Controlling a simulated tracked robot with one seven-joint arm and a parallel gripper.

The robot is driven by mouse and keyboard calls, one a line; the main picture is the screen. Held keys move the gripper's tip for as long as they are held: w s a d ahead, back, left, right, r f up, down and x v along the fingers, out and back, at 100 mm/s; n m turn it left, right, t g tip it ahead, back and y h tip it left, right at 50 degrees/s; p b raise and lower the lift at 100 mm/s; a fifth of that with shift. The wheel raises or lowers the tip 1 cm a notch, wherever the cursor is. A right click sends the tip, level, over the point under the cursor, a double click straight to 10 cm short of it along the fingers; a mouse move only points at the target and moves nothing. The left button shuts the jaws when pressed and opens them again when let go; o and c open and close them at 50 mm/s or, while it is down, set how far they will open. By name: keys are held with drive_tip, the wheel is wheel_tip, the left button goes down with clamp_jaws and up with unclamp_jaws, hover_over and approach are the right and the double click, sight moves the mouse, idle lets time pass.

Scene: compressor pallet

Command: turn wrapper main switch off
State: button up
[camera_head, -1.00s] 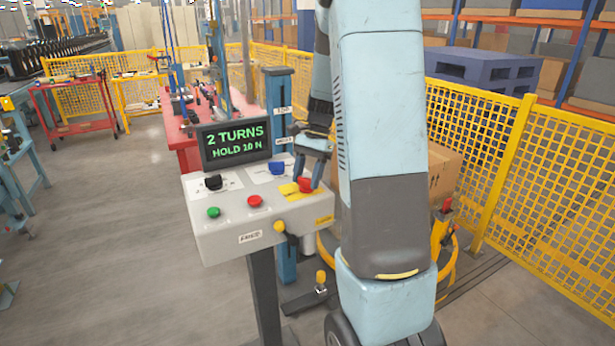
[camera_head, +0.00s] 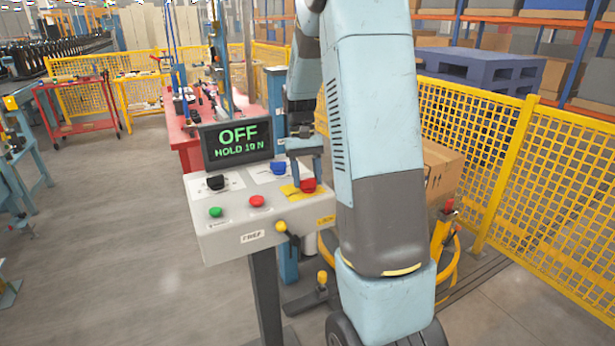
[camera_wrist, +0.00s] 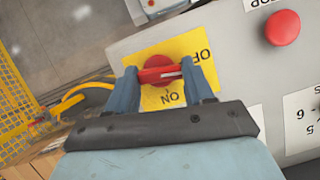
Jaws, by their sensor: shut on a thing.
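The wrapper main switch is a red rotary handle (camera_head: 308,186) on a yellow plate (camera_head: 289,190), at the right of the grey control panel (camera_head: 243,238). In the wrist view the red handle (camera_wrist: 160,70) lies across the yellow plate (camera_wrist: 177,45), which bears "ON" and a partly hidden "OF" lettering. My gripper (camera_head: 307,178) comes down on the switch from above. In the wrist view my gripper (camera_wrist: 159,76) has one blue finger at each end of the handle, shut on it. The display (camera_head: 238,144) reads "OFF" and "HOLD 10 N".
The panel also carries a black knob (camera_head: 215,182), a blue knob (camera_head: 278,168), a green button (camera_head: 216,212), a red button (camera_head: 257,201) and a yellow-tipped lever (camera_head: 282,228). A yellow mesh fence (camera_head: 480,150) stands at right. Open floor (camera_head: 120,230) lies left of the panel.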

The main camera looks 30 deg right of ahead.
drive_tip(key=shift+n+h, duration=0.4)
drive_tip(key=shift+n, duration=0.7)
drive_tip(key=o, duration=1)
drive_tip(key=shift+o, duration=0.2)
drive_tip(key=v, duration=1.3)
drive_tip(key=shift+w+r, duration=0.15)
drive_tip(key=shift+r, duration=0.15)
drive_tip(key=shift+a, duration=0.1)
